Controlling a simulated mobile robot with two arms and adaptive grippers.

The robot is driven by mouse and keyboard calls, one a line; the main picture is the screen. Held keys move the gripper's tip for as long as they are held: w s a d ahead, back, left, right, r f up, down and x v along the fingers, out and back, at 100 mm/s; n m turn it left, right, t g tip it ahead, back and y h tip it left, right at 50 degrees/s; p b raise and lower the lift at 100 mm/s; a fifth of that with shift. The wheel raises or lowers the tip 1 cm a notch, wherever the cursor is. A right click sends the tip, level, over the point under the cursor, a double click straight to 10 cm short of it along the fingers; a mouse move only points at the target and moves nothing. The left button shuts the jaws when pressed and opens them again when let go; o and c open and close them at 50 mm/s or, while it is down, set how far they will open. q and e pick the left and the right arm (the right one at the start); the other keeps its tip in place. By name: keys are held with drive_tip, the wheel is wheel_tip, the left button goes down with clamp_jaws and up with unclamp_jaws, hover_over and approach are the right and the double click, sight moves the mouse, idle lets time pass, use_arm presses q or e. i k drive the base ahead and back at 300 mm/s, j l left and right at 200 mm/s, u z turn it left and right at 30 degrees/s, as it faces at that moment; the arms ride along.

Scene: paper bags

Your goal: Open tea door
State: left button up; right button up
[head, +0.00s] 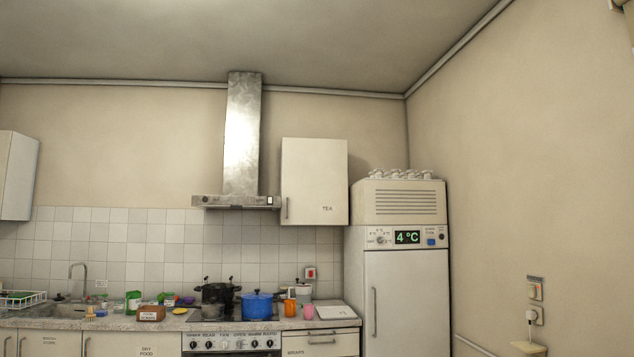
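The tea cabinet door (314,180) is a white wall cupboard door marked "TEA". It hangs right of the metal extractor hood and above the counter, and it looks shut. Its vertical handle (287,208) is at the lower left edge of the door. Neither of my grippers shows in the head view.
A tall white fridge (406,300) with a "4 °C" display stands right of the cupboard. The extractor hood (236,201) is close on its left. Pots, including a blue one (257,305), stand on the stove below. The counter (130,322) holds many small items.

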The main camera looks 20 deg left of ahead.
sight(315, 192)
drive_tip(key=i+j+u, duration=0.35)
drive_tip(key=i, duration=0.2)
drive_tip(key=i+j+u, duration=0.1)
drive_tip(key=i+u, duration=0.15)
drive_tip(key=i, duration=0.55)
drive_tip(key=i+u, duration=0.25)
drive_tip(key=i, duration=0.55)
drive_tip(key=i+z, duration=0.3)
drive_tip(key=i, duration=0.5)
drive_tip(key=i+j+z, duration=0.25)
drive_tip(key=i, duration=0.6)
drive_tip(key=i+l+u, duration=0.3)
drive_tip(key=i+l, duration=0.15)
drive_tip(key=i+l+u, duration=0.3)
drive_tip(key=i+l, duration=0.3)
drive_tip(key=i+l+u, duration=0.25)
drive_tip(key=i+l, duration=0.25)
drive_tip(key=l, duration=0.2)
